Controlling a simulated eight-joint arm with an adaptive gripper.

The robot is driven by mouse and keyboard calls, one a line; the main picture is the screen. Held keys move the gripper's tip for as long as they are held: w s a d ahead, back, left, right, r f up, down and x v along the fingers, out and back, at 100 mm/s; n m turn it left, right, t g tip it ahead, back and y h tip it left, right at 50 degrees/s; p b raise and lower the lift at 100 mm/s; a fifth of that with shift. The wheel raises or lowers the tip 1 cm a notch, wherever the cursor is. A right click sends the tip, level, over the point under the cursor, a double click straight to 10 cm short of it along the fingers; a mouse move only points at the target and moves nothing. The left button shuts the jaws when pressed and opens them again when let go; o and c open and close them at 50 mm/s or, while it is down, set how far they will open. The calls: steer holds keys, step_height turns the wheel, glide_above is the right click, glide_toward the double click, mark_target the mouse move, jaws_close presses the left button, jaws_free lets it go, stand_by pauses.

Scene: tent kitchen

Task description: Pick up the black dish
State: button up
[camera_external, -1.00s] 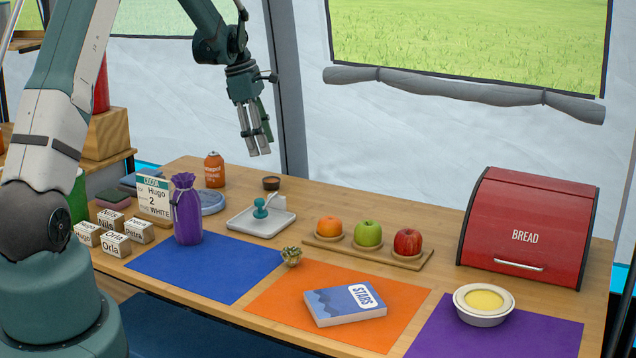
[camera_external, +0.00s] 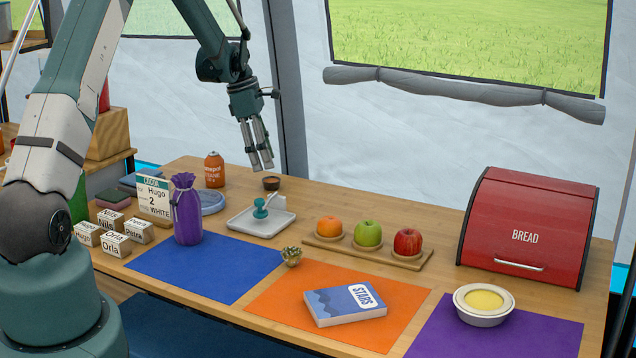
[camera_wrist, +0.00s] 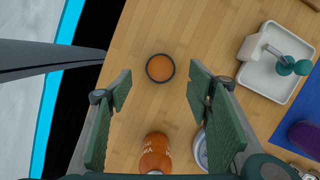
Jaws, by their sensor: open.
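The black dish (camera_external: 271,183) is a small round bowl near the back edge of the wooden table, behind the white tray. In the wrist view the dish (camera_wrist: 160,68) has a dark rim and an orange-brown inside, and lies between and a little beyond the finger pads. My gripper (camera_external: 262,168) is above the dish, fingers pointing down and apart from it. In the wrist view my gripper (camera_wrist: 160,90) has its green pads spread wide, with nothing between them.
A white tray (camera_external: 240,222) with a teal-knobbed tool (camera_external: 260,208) stands in front of the dish. An orange bottle (camera_external: 214,170), a blue round object (camera_external: 210,203) and a purple bag (camera_external: 187,215) are to the left. Fruit on a wooden board (camera_external: 325,243) is to the right.

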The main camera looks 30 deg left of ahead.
mark_target(271, 179)
steer(key=shift+d+f, duration=0.1)
steer(key=shift+f, duration=0.3)
steer(key=shift+f, duration=0.1)
steer(key=shift+b+x, duration=0.9)
steer(key=shift+x, duration=1.6)
steer(key=shift+c, duration=0.2)
steer(key=c, duration=1)
